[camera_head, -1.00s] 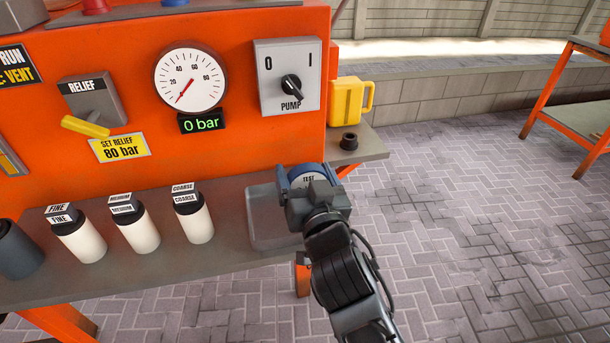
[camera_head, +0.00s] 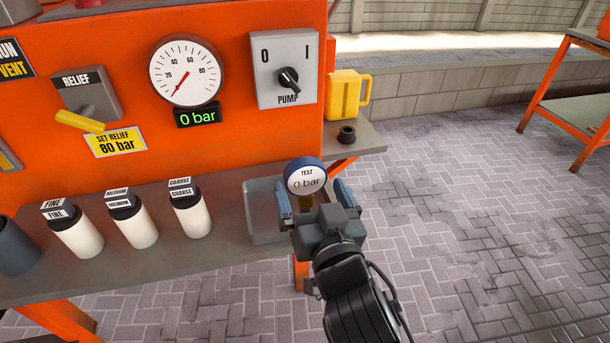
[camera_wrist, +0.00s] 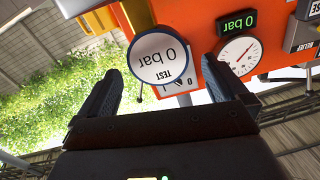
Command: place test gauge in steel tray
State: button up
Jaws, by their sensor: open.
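The test gauge (camera_head: 305,178) has a round white face reading 0 bar, a blue rim and a brass-coloured stem. It appears upright at the right part of the shallow grey steel tray (camera_head: 262,215) on the bench. My gripper hides its foot, so I cannot tell exactly where it rests. My gripper (camera_head: 313,196) is open, with one blue finger on each side of the gauge and gaps between. In the wrist view the gauge (camera_wrist: 160,58) stands between and beyond the spread fingers (camera_wrist: 162,72), apart from both.
White bottles labelled fine (camera_head: 78,232), medium (camera_head: 133,222) and coarse (camera_head: 190,212) stand left of the tray. The orange panel behind carries a dial (camera_head: 184,72) and pump switch (camera_head: 287,72). A yellow jug (camera_head: 345,95) and black ring (camera_head: 347,135) sit at the right.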

jog(key=shift+v, duration=2.7)
jog(key=s+d+f+g+h, duration=0.1)
jog(key=s+d+f, duration=0.4)
jog(key=s, duration=0.4)
jog(key=s+d+f+h, duration=0.1)
jog(key=s+d+f, duration=0.1)
jog(key=s+d, duration=0.65)
jog(key=s+d+r+h, duration=0.1)
jog(key=s+d+r, duration=0.1)
jog(key=s, duration=0.6)
jog(key=s+d+r+m+g+h, duration=0.1)
jog(key=s+d, duration=0.3)
jog(key=s, duration=0.5)
jog(key=shift+d+r+g+h, duration=0.15)
jog(key=shift+r+g+h, duration=0.15)
jog(key=shift+r+h, duration=0.35)
jog(key=shift+r, duration=0.1)
jog(key=shift+r, duration=0.4)
